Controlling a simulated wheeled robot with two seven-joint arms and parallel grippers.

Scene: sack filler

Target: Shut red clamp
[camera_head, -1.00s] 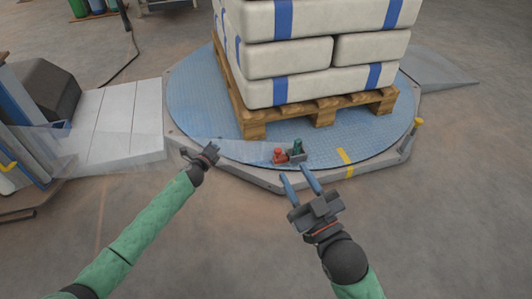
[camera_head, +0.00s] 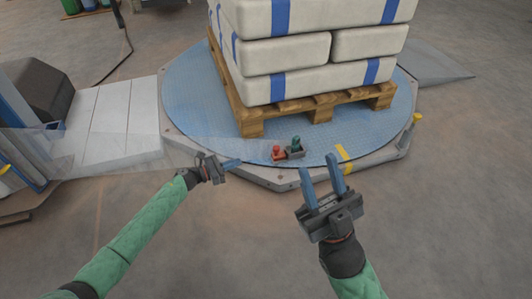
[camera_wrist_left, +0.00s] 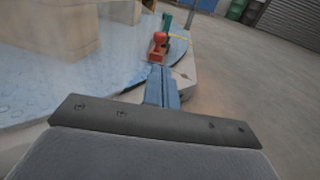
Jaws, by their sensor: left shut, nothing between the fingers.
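The red clamp (camera_head: 277,152) sits on the near rim of the round turntable, beside a green clamp (camera_head: 296,148). I cannot tell whether its jaw is open or shut. My left gripper (camera_head: 236,162) is shut and empty, left of the red clamp and apart from it, with its blue fingers pointing toward it. In the left wrist view the red clamp (camera_wrist_left: 158,48) stands just beyond the shut fingertips (camera_wrist_left: 160,70), with the green clamp (camera_wrist_left: 166,22) behind it. My right gripper (camera_head: 320,163) is open and empty, to the right of and nearer than the clamps.
A clear film (camera_head: 190,150) stretches from the left to the red clamp. A wooden pallet (camera_head: 320,108) with stacked white sacks (camera_head: 290,52) stands on the blue turntable (camera_head: 190,105). A yellow stripe (camera_head: 343,156) marks the rim at right. The floor in front is clear.

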